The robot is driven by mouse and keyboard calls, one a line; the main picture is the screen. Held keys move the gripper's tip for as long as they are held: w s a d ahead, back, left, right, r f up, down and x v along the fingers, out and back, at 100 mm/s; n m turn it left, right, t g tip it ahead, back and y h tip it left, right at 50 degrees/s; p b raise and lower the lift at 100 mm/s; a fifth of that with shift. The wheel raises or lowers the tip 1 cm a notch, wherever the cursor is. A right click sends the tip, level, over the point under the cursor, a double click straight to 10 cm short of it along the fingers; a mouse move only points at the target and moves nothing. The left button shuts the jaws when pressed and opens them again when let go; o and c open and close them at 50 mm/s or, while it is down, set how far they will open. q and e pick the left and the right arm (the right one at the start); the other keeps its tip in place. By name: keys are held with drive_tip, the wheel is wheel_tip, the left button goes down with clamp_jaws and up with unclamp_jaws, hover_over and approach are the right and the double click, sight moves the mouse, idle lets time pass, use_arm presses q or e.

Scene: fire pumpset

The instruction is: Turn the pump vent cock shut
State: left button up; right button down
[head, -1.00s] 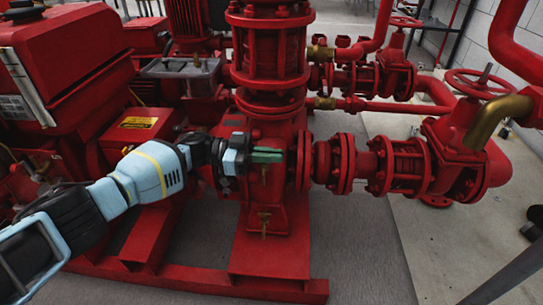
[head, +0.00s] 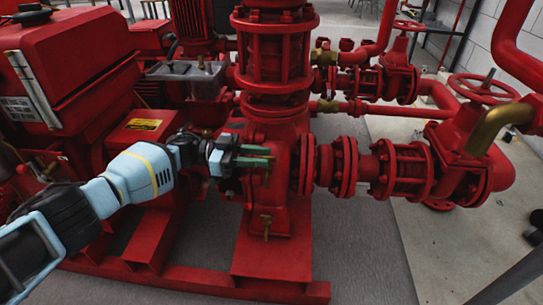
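The red pump casing (head: 294,222) stands in the middle of the head view. A small brass cock (head: 266,177) shows on its front, partly hidden behind my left gripper (head: 270,157). A second brass cock (head: 266,224) with a downward spout sits lower on the casing. My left gripper reaches in from the left, its two green-tipped fingers pointing right, one above the other with a gap between them. The fingers are in front of the casing, just above the upper cock; whether they touch it I cannot tell. My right gripper is not in view.
Red flanged pipework with a valve handwheel (head: 484,88) extends to the right. A red engine housing (head: 70,62) and a box with a yellow label (head: 145,124) stand at left. A red base frame (head: 190,282) runs below.

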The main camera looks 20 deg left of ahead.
use_arm(q)
drive_tip(key=v, duration=0.3)
drive_tip(key=shift+s+a, duration=0.1)
drive_tip(key=shift+a, duration=0.15)
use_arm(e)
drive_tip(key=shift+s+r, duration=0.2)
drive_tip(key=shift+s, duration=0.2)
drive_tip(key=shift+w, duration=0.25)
